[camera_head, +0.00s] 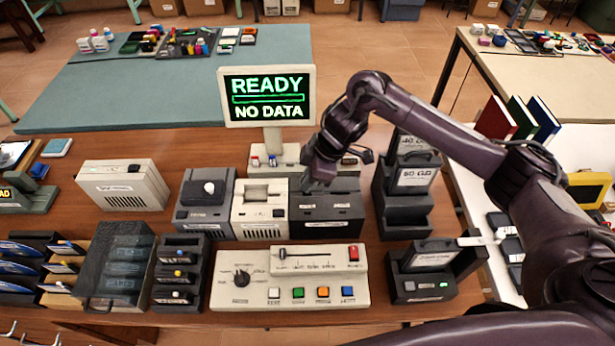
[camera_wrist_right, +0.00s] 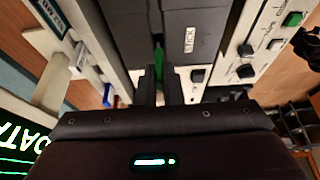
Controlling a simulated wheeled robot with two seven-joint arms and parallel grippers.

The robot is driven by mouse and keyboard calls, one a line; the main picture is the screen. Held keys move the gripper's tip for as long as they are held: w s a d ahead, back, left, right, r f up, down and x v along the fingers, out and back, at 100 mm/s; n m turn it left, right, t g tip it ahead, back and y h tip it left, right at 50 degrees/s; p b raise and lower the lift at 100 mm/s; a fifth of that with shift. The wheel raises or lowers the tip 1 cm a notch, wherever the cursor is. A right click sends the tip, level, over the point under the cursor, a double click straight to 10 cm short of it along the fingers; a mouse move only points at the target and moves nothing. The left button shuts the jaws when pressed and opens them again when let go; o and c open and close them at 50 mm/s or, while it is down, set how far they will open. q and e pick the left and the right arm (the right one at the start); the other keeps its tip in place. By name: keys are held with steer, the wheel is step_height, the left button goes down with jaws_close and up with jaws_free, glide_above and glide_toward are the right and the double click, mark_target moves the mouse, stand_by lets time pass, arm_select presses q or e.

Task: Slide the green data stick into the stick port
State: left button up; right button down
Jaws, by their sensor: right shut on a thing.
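My right gripper (camera_head: 318,182) is over the dark box (camera_head: 328,214) behind the control panel, the likely stick port. In the right wrist view my right gripper (camera_wrist_right: 159,92) is shut on the green data stick (camera_wrist_right: 158,62), which shows as a narrow green strip beyond the fingertips. The stick's far end is at the dark box (camera_wrist_right: 188,30), which has a white label. I cannot tell whether the tip is inside a slot. In the head view the stick is hidden by the gripper. My left gripper is not in view.
A monitor (camera_head: 267,97) behind reads "READY" and "NO DATA". A beige drive unit (camera_head: 260,212) stands just left of the dark box. The control panel (camera_head: 290,278) is in front. A dark cartridge rack (camera_head: 407,190) stands close on the right.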

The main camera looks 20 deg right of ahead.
steer(key=shift+f, duration=0.1)
steer(key=shift+f+b, duration=0.75)
steer(key=shift+f, duration=0.5)
steer(key=c, duration=1.5)
jaws_free()
steer(key=shift+r, duration=0.1)
step_height(320, 180, up, 8)
steer(key=p, duration=0.8)
